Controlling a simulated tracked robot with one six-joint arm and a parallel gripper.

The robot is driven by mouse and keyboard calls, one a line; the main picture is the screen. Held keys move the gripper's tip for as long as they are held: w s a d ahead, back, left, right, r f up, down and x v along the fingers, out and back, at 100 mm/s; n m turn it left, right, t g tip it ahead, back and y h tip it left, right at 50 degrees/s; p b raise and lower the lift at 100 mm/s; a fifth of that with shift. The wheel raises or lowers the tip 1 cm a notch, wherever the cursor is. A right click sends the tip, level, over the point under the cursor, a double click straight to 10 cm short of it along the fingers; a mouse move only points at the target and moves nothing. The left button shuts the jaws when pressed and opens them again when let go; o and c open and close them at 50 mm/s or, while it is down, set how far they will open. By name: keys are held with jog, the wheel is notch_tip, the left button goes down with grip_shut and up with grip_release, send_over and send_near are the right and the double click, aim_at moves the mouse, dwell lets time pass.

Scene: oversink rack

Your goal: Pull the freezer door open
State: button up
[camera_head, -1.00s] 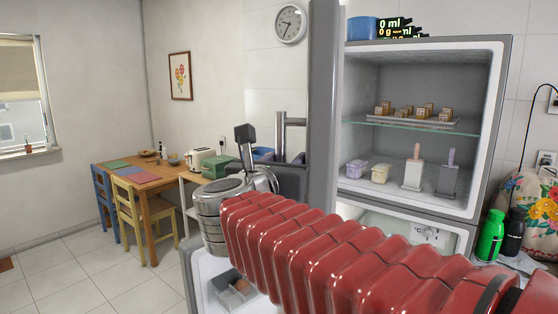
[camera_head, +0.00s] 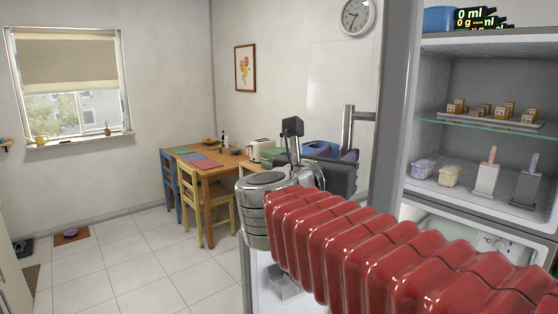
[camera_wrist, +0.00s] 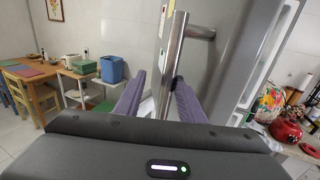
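The freezer door (camera_head: 394,110) stands swung open and shows nearly edge-on in the head view, left of the open compartment (camera_head: 470,75). In the wrist view its grey face (camera_wrist: 225,70) fills the right half. The door's upright metal bar handle (camera_head: 347,130) also shows in the wrist view (camera_wrist: 172,55). My gripper (camera_wrist: 158,85) is open, with its two purple fingers on either side of the bar. The bar is close to the right finger, and a gap shows beside the left one. Whether the right finger touches the bar I cannot tell.
Inside the compartment a glass shelf (camera_head: 500,133) holds small brown items; tubs and popsicles stand below. A wooden table (camera_head: 205,170) and yellow chair (camera_head: 192,212) stand behind my arm. The tiled floor (camera_head: 130,260) at left is mostly clear. A red pot (camera_wrist: 287,130) sits on the right counter.

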jog(key=s+a, duration=0.4)
jog(key=a, duration=0.7)
jog(key=shift+a, duration=0.35)
dwell(1.2)
jog(key=shift+c, duration=0.2)
